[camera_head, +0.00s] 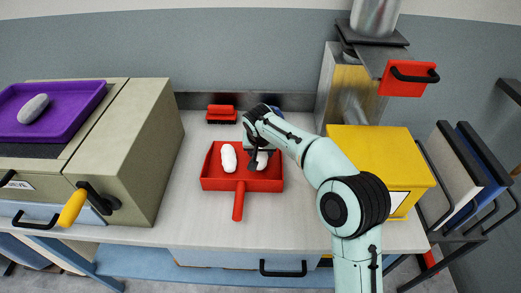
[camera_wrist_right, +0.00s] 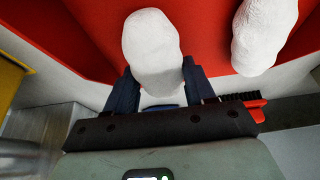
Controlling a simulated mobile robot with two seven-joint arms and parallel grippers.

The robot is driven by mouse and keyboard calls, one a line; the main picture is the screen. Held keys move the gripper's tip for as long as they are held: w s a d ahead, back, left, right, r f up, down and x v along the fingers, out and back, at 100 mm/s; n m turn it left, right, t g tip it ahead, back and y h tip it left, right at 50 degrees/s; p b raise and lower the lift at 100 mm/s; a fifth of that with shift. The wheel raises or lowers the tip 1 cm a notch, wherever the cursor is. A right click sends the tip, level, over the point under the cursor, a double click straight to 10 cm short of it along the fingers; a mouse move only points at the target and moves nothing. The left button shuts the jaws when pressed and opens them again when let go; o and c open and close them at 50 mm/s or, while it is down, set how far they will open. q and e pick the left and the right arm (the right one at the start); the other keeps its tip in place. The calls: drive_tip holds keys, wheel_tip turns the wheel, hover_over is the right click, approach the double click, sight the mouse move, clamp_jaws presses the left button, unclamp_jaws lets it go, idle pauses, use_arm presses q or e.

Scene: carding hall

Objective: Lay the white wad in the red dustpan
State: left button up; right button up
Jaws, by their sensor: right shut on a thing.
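The red dustpan (camera_head: 216,183) lies on the pale worktop, its handle towards me. One white wad (camera_head: 229,158) lies in its left half; it also shows in the right wrist view at the upper right (camera_wrist_right: 264,36). My right gripper (camera_head: 255,156) is over the right half of the pan, shut on a second white wad (camera_head: 262,160). In the right wrist view this wad (camera_wrist_right: 152,50) sits between the two dark fingers, with the red pan (camera_wrist_right: 210,30) behind it. I cannot tell whether the held wad touches the pan. My left gripper is not in view.
A red brush (camera_head: 221,114) lies behind the pan. A beige machine (camera_head: 125,150) with a purple tray (camera_head: 75,125) holding a grey-white lump (camera_head: 33,109) stands at left. A yellow box (camera_head: 385,155) is at right. Worktop left of the pan is clear.

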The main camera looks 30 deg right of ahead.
drive_tip(key=o, duration=1.1)
drive_tip(key=shift+r, duration=0.1)
drive_tip(key=p+v, duration=0.1)
drive_tip(key=v, duration=1.2)
drive_tip(key=shift+r, duration=0.15)
drive_tip(key=shift+a, duration=0.1)
